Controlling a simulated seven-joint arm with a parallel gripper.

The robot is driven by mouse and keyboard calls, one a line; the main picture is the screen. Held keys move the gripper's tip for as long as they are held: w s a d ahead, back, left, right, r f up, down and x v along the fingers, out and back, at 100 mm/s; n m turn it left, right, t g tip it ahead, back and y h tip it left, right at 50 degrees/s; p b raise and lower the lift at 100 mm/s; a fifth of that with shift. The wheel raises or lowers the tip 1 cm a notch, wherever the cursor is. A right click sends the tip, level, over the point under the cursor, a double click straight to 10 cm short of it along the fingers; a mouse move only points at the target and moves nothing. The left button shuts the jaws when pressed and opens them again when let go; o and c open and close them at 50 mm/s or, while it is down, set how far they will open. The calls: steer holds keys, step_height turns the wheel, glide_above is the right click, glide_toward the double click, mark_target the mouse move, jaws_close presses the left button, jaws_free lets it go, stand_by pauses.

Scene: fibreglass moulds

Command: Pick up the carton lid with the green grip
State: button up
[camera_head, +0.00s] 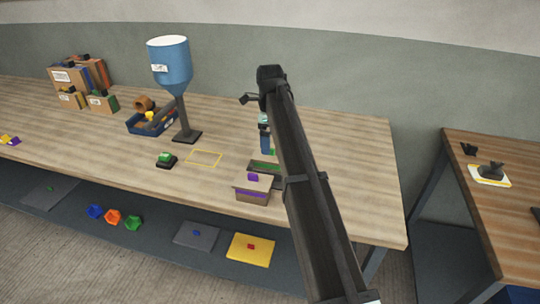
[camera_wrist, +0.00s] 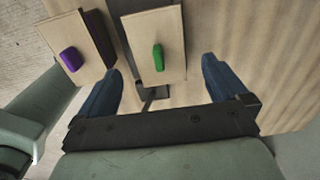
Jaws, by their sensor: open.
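The carton lid with the green grip (camera_wrist: 143,38) is a tan panel with an upright green block on it. In the wrist view it lies ahead of my gripper (camera_wrist: 161,70), roughly centred between the blue fingertips, which are apart and empty. In the head view my gripper (camera_head: 266,149) points down just behind and above a green-edged carton (camera_head: 258,164), which my arm partly hides. Another carton lid with a purple grip (camera_wrist: 63,40) is to its left in the wrist view; the head view shows its carton (camera_head: 252,195) in front.
A blue hopper (camera_head: 170,62) stands left on a dark base. A blue tray (camera_head: 145,126), a dark block with a green top (camera_head: 166,161) and a yellow outline (camera_head: 205,157) are on the bench. More cartons (camera_head: 77,76) stand back left. The bench right of my arm is clear.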

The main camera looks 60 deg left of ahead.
steer(key=f, duration=0.4)
steer(key=shift+s+f, duration=0.2)
steer(key=shift+f, duration=0.2)
steer(key=shift+c, duration=0.2)
steer(key=c, duration=0.9)
